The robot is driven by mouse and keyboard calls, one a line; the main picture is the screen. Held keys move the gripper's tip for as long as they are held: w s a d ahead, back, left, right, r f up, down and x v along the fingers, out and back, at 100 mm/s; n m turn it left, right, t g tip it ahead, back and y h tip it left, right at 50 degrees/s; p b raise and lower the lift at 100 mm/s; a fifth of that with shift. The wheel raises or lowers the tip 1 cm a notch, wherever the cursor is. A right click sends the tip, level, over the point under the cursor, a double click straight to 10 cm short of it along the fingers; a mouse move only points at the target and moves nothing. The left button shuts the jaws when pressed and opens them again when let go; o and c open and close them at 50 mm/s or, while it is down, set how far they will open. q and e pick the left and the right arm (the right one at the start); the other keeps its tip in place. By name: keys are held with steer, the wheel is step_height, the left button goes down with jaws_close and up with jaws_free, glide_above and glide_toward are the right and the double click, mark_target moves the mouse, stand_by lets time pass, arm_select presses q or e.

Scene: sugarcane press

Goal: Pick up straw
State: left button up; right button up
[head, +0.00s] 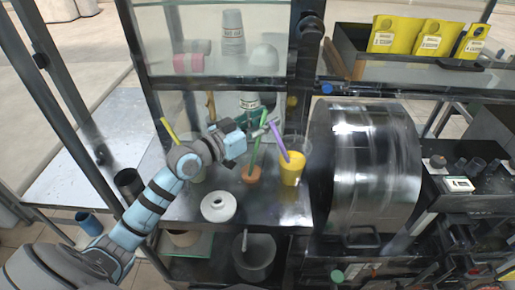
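A purple straw (278,142) leans in a clear cup (292,171) of yellow liquid on the metal shelf. A green straw (256,152) rises from a small orange-brown holder (251,175) just left of the cup. A yellow straw (169,130) stands further left, its lower part hidden by my arm. My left gripper (270,127) reaches in from the left, its fingertips at the upper end of the purple straw and near the green straw's top. The fingers are too small to tell whether they are around the purple straw or beside it. My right gripper is not in view.
A large shiny metal drum (364,165) stands close right of the cup. A white ring-shaped dish (218,207) sits in front on the shelf (285,212). A dark upright post (301,70) rises behind the cup. Cups stand on the upper shelf.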

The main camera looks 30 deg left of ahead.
arm_select(q)
steer(key=shift+a, duration=0.15)
jaws_close()
